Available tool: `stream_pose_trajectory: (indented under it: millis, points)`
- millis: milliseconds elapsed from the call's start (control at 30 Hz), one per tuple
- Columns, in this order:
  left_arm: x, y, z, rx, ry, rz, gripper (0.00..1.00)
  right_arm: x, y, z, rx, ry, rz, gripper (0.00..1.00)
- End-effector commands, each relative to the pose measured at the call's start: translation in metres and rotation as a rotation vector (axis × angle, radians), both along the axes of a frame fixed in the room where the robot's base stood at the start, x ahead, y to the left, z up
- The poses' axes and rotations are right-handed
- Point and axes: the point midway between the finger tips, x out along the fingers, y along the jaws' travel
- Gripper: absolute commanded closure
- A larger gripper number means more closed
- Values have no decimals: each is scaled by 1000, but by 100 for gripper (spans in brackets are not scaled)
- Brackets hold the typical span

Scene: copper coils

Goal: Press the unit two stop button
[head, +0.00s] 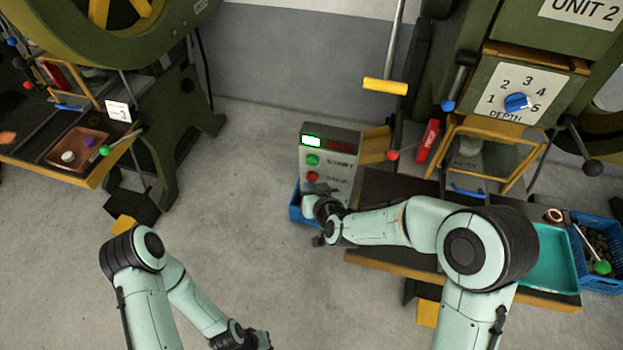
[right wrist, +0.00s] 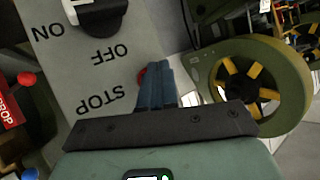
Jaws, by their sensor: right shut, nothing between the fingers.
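A grey control box (head: 345,150) stands beside the machine marked UNIT 2 (head: 585,10). It has a lit green display, a green button (head: 312,160) and a red button (head: 312,177) below it. My right gripper (head: 318,190) is at the lower front of the box, just below the red button. In the right wrist view its fingers (right wrist: 155,72) are shut and empty. They partly hide a red button (right wrist: 141,77) beside the word STOP; I cannot tell if they touch it. My left gripper (head: 245,338) is low at the bottom edge, its fingers unclear.
A blue bin (head: 295,207) sits beneath the control box. The Unit 2 bench (head: 385,264) holds a teal tray (head: 553,260). Another machine with a bench (head: 60,172) stands left; the floor between is clear.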

Motion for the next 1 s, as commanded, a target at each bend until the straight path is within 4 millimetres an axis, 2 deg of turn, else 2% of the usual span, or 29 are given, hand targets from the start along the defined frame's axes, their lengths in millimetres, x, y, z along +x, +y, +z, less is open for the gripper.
stream_pose_trajectory:
  millis: [1000]
  points:
    - [-1, 0, -1, 0, 1, 0, 100, 8, -3, 0, 0, 0, 0, 100]
